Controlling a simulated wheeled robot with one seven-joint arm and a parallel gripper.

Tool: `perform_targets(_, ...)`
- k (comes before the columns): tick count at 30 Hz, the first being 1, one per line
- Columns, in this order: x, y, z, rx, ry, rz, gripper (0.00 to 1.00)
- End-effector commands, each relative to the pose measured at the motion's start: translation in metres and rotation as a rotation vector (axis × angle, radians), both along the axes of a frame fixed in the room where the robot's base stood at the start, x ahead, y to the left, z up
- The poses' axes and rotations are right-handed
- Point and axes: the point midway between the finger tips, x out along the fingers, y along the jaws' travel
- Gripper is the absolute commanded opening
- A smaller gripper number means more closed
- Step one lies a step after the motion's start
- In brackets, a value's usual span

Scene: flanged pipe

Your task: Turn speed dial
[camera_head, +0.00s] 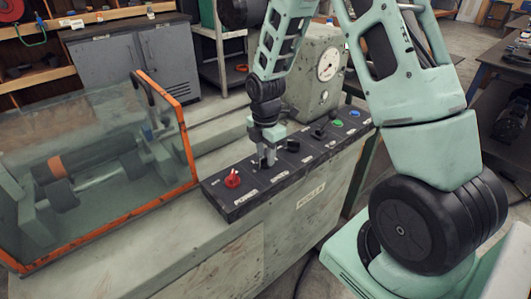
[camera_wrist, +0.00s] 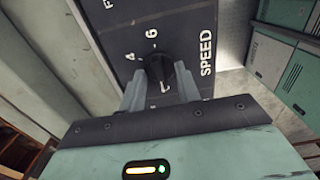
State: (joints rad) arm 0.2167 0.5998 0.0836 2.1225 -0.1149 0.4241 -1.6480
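The speed dial (camera_wrist: 160,70) is a round black knob on the dark control panel, with numbers around it and the word SPEED beside it in the wrist view. My gripper (camera_wrist: 162,92) has its two grey fingers on either side of the dial, close against it. A narrow dark gap may show between the fingers and the knob, so firm contact is unclear. In the head view my gripper (camera_head: 267,158) points down at the control panel (camera_head: 240,200), and hides the dial there.
A red knob (camera_head: 232,180) stands to the left on the panel. Black knobs, a green button (camera_head: 337,123) and a blue button (camera_head: 354,113) lie to the right. An orange-framed clear guard (camera_head: 185,140) stands left. A gauge housing (camera_head: 315,75) rises behind the panel.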

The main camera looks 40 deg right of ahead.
Motion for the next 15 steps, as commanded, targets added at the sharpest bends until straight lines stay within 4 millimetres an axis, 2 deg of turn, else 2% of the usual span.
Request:
perform_targets(6,0.0001,0.0000,-0.0001,0.000,0.000,0.000,0.33)
perform_targets(7,0.0001,0.0000,-0.0001,0.000,0.000,0.000,0.27)
perform_targets(10,0.0001,-0.0001,0.0000,0.000,0.000,0.000,0.00)
perform_targets(15,0.0001,-0.0001,0.0002,0.000,0.000,-0.001,0.00)
